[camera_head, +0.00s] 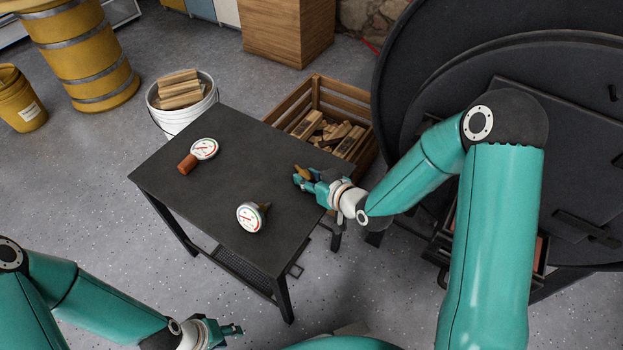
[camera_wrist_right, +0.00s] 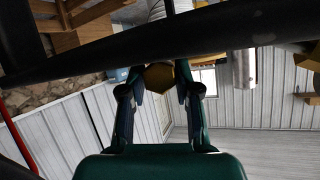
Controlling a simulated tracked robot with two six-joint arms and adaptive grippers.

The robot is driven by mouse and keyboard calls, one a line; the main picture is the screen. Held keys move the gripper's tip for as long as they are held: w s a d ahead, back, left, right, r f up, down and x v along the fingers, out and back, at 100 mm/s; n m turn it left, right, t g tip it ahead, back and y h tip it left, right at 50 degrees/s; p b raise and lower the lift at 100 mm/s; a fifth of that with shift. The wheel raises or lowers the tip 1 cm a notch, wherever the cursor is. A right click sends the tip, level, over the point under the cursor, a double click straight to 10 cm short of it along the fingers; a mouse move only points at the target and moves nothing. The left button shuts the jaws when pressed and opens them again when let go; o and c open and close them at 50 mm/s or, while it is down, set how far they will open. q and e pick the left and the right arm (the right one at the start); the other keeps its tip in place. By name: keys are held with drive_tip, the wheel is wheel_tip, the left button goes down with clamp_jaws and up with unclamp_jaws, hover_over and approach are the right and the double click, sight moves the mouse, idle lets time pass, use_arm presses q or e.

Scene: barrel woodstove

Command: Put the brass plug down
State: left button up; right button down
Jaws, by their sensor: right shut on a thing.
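The brass plug (camera_wrist_right: 159,77) shows as a hexagonal brass end between the two fingers of my right gripper (camera_wrist_right: 160,85) in the right wrist view. In the head view my right gripper (camera_head: 303,178) is shut on the plug (camera_head: 303,171) at the right edge of the black table (camera_head: 190,230). I cannot tell whether the plug touches the tabletop. My left gripper (camera_head: 232,329) is low in the head view, off the table's front side, with nothing visible in it. Its finger opening is too small to judge.
A gauge with a reddish-brown stem (camera_head: 204,149) lies at the table's back left. Another gauge (camera_head: 250,217) lies near its front, with clear tabletop between. A wood crate (camera_head: 318,90), a white bucket (camera_head: 172,120) and a large dark stove (camera_head: 400,60) stand around.

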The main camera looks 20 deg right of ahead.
drive_tip(key=shift+f, duration=0.25)
